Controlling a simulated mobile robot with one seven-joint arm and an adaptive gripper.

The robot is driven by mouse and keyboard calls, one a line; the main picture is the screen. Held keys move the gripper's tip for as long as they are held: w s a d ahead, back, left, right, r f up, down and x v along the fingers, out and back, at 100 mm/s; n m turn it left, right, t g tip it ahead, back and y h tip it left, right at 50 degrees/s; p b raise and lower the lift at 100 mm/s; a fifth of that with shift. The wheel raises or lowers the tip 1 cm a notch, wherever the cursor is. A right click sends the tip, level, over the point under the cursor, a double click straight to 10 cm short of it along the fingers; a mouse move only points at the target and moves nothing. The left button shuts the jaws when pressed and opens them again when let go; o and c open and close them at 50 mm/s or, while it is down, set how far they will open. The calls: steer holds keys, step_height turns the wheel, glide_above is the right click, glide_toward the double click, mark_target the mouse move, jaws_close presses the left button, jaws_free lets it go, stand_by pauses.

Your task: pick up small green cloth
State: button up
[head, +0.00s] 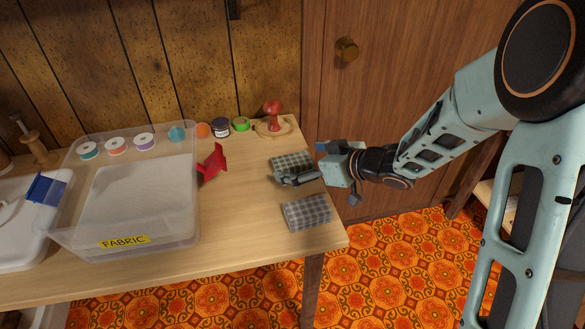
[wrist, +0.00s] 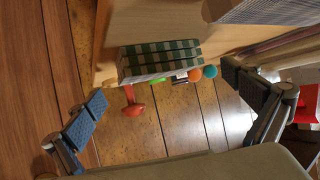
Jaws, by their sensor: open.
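The small green cloth, a folded green-and-cream checked stack, lies near the right end of the table in the head view (head: 290,160). In the wrist view the green cloth (wrist: 160,58) is ahead, in the gap between my fingers. My gripper (head: 308,165) is open and empty at the table's right edge, beside and partly in front of this cloth in the head view. In the wrist view my gripper (wrist: 170,103) shows its two fingers wide apart, with no visible contact with the cloth. The cloth's near part is hidden behind a finger in the head view.
A grey checked cloth (head: 307,212) lies closer to the table's front edge. A red mushroom-shaped item (head: 273,115) stands behind the green cloth. A red object (head: 212,163) lies beside the clear fabric box (head: 180,235). Spools and a jar (head: 220,127) line the back. A wooden cabinet (head: 400,60) stands behind my arm.

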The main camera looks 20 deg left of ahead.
steer(key=x, duration=0.3)
steer(key=shift+b, duration=0.3)
steer(key=shift+r, duration=0.1)
steer(key=shift+d, duration=0.1)
steer(key=shift+c, duration=0.3)
steer(key=c, duration=1.1)
